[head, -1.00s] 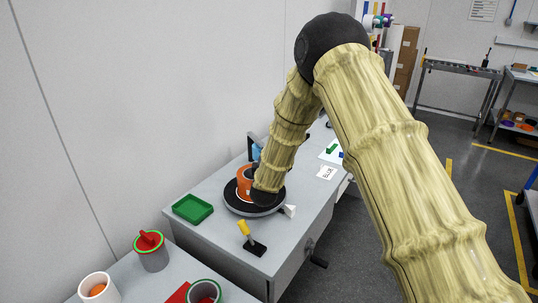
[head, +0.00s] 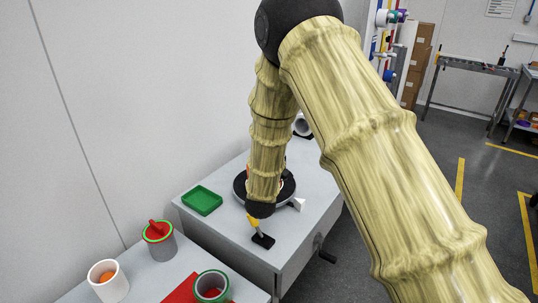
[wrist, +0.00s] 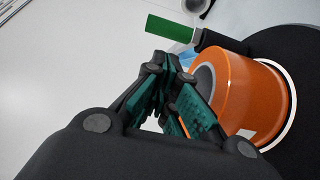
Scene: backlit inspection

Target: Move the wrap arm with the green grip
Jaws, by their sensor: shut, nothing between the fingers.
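The green grip (wrist: 170,28) shows at the top of the wrist view as a green block on the end of a dark wrap arm (wrist: 211,39). In the head view the turntable (head: 240,190) is partly covered by my arm, which also hides the green grip and my fingers.
A green tray (head: 202,200) lies left of the turntable. A yellow-handled lever on a black base (head: 262,241) and a white wedge (head: 298,204) stand near it. Red-topped (head: 158,240) and white (head: 107,282) containers stand on the nearer bench.

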